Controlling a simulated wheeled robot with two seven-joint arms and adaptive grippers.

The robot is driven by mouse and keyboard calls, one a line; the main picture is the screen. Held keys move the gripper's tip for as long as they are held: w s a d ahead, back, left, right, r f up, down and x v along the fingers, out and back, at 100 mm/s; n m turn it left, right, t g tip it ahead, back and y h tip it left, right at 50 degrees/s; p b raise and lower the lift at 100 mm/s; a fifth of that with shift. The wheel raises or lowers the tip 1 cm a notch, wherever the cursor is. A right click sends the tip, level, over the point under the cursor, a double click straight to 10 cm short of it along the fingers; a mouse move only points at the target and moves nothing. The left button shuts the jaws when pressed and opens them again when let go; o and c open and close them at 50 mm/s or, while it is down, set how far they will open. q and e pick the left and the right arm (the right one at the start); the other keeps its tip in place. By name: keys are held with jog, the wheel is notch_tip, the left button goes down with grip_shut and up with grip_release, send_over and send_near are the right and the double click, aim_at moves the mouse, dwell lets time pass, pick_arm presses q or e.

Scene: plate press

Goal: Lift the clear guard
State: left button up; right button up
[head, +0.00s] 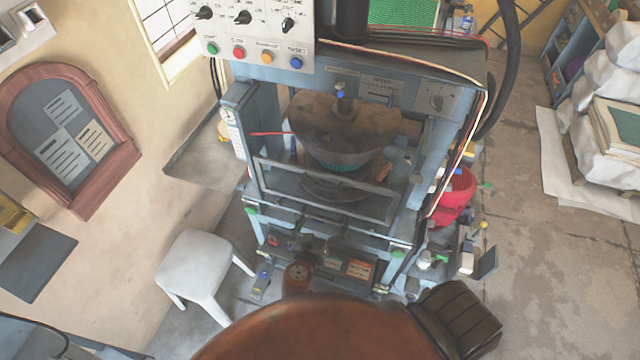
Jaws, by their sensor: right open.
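The clear guard (322,211) is a see-through panel in a grey frame on the front of the blue-grey press (262,135). It appears lowered over the opening. Behind and above it are the dark round press head (345,128) and a round plate, partly seen through the panel. My right gripper (318,243) appears as a small dark shape just below the guard's lower bar. It is open; nothing shows held in it. Whether it touches the bar cannot be told. My left gripper is not in view.
A control box (257,35) with knobs and coloured buttons hangs at the upper left of the press. A white stool (203,272) stands left of it. A red bucket (456,195) is at its right side. Open floor (560,260) lies to the right.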

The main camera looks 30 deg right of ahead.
aim_at(319, 187)
jog(key=a+r+m+t+h, duration=0.2)
jog(key=a+r+m+h, duration=0.15)
jog(key=r, duration=0.85)
jog(key=shift+t+y, duration=0.3)
jog(key=shift+y, duration=0.05)
jog(key=x, duration=0.2)
jog(key=p+x, duration=0.1)
jog(key=x, duration=0.1)
jog(key=p+x, duration=0.1)
jog(key=x, duration=0.1)
jog(key=shift+w+a, duration=0.15)
jog(key=shift+w, duration=0.25)
jog(key=shift+w+d+f, duration=0.1)
jog(key=shift+w+d, duration=0.35)
jog(key=shift+d, duration=0.1)
jog(key=shift+c, duration=0.4)
